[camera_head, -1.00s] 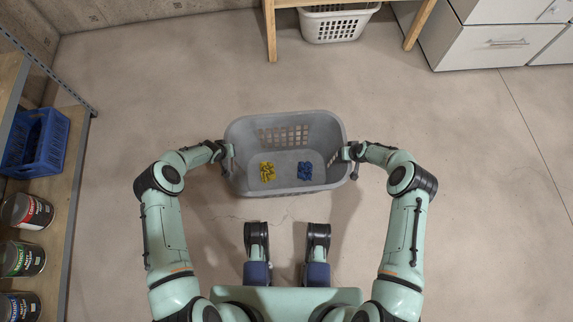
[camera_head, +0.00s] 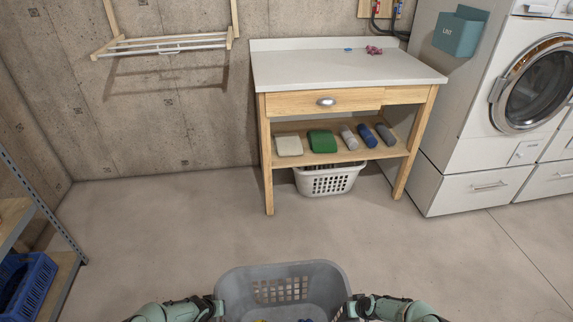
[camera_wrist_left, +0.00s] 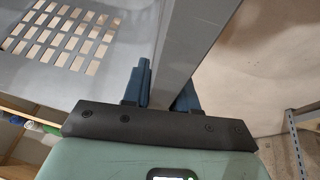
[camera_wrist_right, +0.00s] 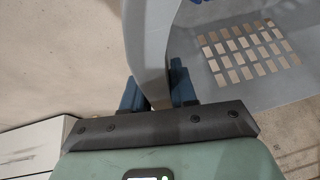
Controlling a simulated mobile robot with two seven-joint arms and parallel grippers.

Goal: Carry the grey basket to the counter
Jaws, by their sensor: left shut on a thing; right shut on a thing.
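The grey basket (camera_head: 283,272) is at the bottom middle of the head view, in front of me, its lower part cut off by the frame edge. Bits of yellow and blue things show inside it. My left gripper (camera_wrist_left: 160,88) is shut on the basket's left rim, and my right gripper (camera_wrist_right: 158,88) is shut on its right rim. The counter (camera_head: 340,68) has a white top on a wooden frame and stands ahead against the concrete wall. On its top lie a small blue thing (camera_head: 348,50) and a pinkish-red thing (camera_head: 374,50).
The counter's lower shelf (camera_head: 300,160) holds folded cloths and rolls. A white basket (camera_head: 328,180) sits under it. A white washer (camera_head: 500,110) stands to the right. A shelf with a blue crate (camera_head: 27,285) is at the left. The floor before the counter is clear.

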